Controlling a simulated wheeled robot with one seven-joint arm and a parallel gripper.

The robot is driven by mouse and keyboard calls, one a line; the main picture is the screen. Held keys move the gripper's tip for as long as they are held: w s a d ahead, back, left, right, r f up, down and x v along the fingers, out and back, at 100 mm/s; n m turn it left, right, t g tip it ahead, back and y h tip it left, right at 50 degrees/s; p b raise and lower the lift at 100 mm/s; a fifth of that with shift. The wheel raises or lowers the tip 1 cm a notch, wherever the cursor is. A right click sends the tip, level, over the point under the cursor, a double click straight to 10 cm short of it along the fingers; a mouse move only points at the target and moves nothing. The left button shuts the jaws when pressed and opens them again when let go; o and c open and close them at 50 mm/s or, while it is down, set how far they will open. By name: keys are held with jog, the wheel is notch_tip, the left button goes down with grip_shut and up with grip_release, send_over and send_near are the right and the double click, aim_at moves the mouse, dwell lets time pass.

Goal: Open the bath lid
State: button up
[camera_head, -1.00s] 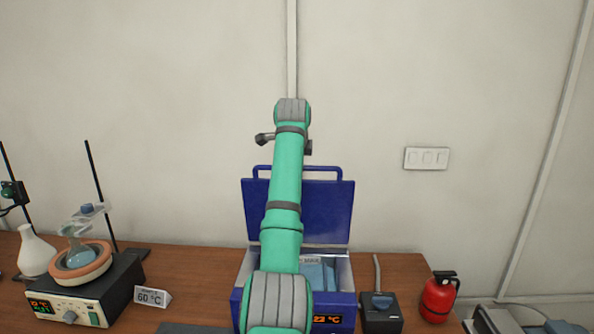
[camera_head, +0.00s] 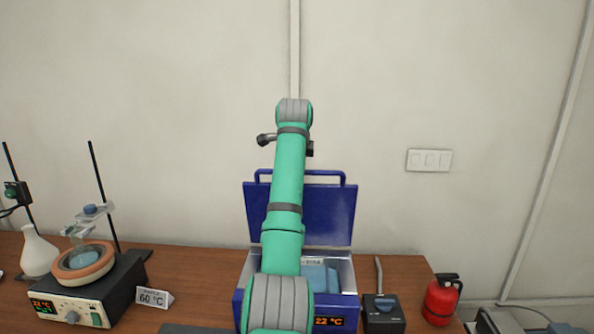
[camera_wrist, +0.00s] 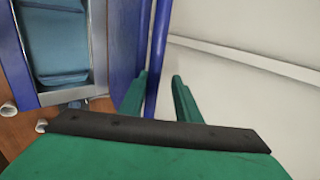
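The bath is a blue box (camera_head: 347,300) with a light metal rim and a display reading about 22 °C, on the wooden bench. Its blue lid (camera_head: 328,218) stands raised, close to upright, at the back, with a blue bar handle (camera_head: 322,173) along its top edge. My arm crosses in front of the bath and lid and hides their left-middle part. In the wrist view my gripper (camera_wrist: 160,95) has its two green fingers apart, with the blue handle bar (camera_wrist: 160,50) between them and gaps visible. The open basin (camera_wrist: 58,40) shows at upper left there.
A heating device with a flask (camera_head: 85,285), stand rods and a 60 °C card (camera_head: 153,297) are to the left. A black switch box (camera_head: 383,314) and red extinguisher (camera_head: 441,300) are to the right. The wall is close behind the lid.

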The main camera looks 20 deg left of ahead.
jog(key=v, duration=1)
jog(key=shift+r, duration=0.2)
